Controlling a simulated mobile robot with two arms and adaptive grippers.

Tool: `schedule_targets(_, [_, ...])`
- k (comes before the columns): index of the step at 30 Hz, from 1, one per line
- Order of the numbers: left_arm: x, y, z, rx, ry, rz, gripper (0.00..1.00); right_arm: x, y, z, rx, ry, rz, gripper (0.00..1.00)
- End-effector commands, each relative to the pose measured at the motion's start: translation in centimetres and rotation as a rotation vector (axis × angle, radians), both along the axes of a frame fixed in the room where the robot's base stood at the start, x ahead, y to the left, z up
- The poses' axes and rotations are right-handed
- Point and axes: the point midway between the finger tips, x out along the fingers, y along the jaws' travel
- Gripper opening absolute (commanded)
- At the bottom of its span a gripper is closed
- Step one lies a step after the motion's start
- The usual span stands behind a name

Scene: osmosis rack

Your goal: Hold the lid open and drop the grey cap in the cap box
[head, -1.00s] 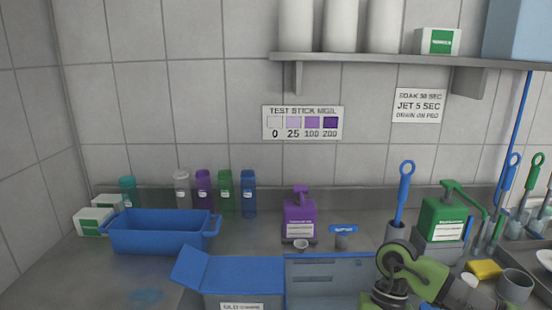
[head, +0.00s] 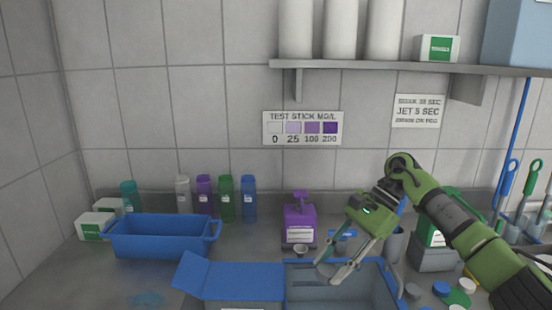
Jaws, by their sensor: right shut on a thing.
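My right gripper (head: 331,272) comes in from the right and hangs over an open grey-blue bin (head: 378,263) with a blue rim. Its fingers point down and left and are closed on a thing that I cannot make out. A blue-topped box (head: 243,282) stands against the bin's left side, with a raised blue flap (head: 190,273) at its left; its front label is cut off. A grey cap (head: 412,290) lies on the counter right of the bin. My left gripper is not in view.
Blue, green and white caps (head: 441,289) lie near the grey one. A purple pump bottle (head: 299,220) and small grey cup (head: 300,249) stand behind the bin. A blue tub (head: 163,240) sits at left before several bottles. A shelf (head: 400,67) hangs above.

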Motion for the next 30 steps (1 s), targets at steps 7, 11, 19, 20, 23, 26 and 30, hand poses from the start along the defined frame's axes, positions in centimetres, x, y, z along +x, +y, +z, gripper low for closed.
schedule_targets(7, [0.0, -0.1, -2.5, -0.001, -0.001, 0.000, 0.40, 2.4, 1.5, -4.0, 0.004, 0.004, -0.015, 0.24])
schedule_targets(11, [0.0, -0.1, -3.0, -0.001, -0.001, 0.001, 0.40, 3.0, 1.9, -5.0, 0.003, 0.002, -0.013, 0.24])
schedule_targets(19, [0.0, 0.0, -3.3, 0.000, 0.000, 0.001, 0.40, 3.4, 2.1, -5.5, 0.003, 0.000, -0.012, 0.24])
schedule_targets(20, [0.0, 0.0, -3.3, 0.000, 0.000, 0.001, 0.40, 3.4, 2.1, -5.5, 0.003, 0.000, -0.012, 0.24])
schedule_targets(23, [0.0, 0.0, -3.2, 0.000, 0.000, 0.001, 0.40, 3.4, 2.1, -5.5, 0.003, 0.001, -0.012, 0.24])
schedule_targets(26, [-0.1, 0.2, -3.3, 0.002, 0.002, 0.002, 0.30, 3.3, 2.1, -5.5, 0.003, 0.001, -0.012, 0.24])
schedule_targets(30, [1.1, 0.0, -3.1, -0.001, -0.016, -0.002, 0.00, 3.3, 2.1, -5.5, 0.003, 0.001, -0.012, 0.24])
